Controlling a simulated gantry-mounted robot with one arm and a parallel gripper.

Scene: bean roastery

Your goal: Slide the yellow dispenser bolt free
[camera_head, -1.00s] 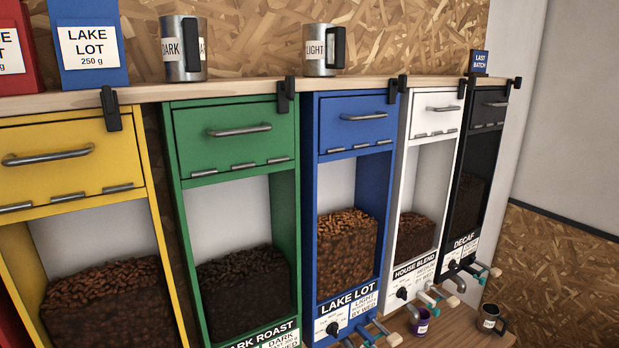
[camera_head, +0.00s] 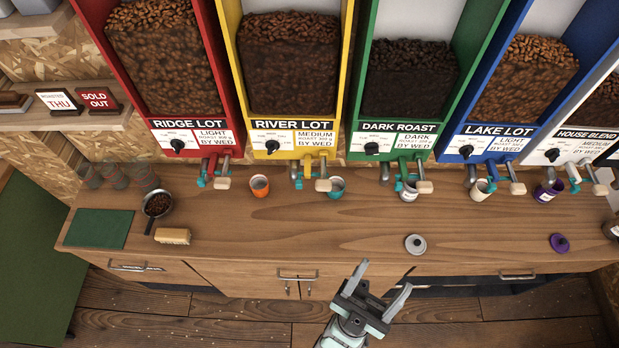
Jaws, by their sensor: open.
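The yellow dispenser (camera_head: 238,45), labelled RIVER LOT, stands between the red and green ones and is filled with brown beans. Under its label a bolt (camera_head: 322,185) with a pale knob at its right end and teal parts sits across the yellow outlet bracket. Its exact seating is too small to tell. A teal cup (camera_head: 336,187) stands just right of the knob. My gripper (camera_head: 382,280) is open and empty at the counter's front edge, below and to the right of the bolt and well apart from it.
The wooden counter (camera_head: 300,230) is mostly clear in the middle. An orange cup (camera_head: 260,186) stands left of the bolt. A grey lid (camera_head: 415,244) lies near my gripper. A brush (camera_head: 172,236), a scoop of beans (camera_head: 158,204) and a green mat (camera_head: 100,228) lie at the left.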

